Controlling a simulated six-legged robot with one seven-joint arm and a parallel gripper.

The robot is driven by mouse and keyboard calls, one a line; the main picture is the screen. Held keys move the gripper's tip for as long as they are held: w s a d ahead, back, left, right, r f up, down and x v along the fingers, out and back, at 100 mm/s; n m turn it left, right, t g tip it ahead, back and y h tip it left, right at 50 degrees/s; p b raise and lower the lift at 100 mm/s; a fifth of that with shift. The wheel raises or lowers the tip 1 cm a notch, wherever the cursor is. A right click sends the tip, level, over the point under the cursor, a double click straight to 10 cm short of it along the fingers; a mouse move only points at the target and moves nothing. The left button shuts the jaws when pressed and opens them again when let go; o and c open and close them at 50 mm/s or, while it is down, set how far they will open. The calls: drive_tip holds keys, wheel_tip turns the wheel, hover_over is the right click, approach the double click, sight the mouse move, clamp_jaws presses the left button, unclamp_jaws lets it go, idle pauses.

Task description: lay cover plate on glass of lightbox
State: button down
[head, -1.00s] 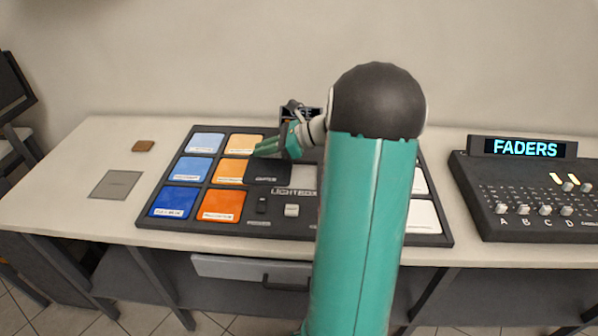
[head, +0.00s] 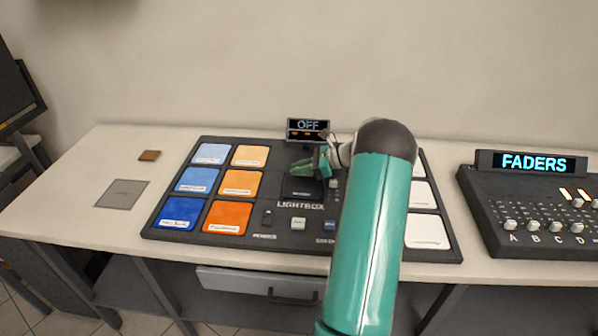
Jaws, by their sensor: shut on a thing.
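The lightbox (head: 274,222) is a wide dark panel on the bench, with its name printed below the middle. My gripper (head: 304,168) is over the panel's middle, its teal fingers shut on the dark cover plate (head: 301,188). The plate lies over the spot of the glass and hides it. I cannot tell whether the plate touches the glass or hangs just above it. My arm hides part of the panel's right side.
Blue and orange tiles (head: 229,216) fill the panel's left, white tiles (head: 427,231) its right. A small display (head: 308,126) behind reads OFF. A grey square (head: 122,194) and brown block (head: 149,156) are at left. The FADERS console (head: 525,208) stands at right.

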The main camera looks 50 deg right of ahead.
drive_tip(key=shift+f, duration=0.6)
drive_tip(key=shift+f, duration=0.25)
drive_tip(key=c, duration=1.4)
unclamp_jaws()
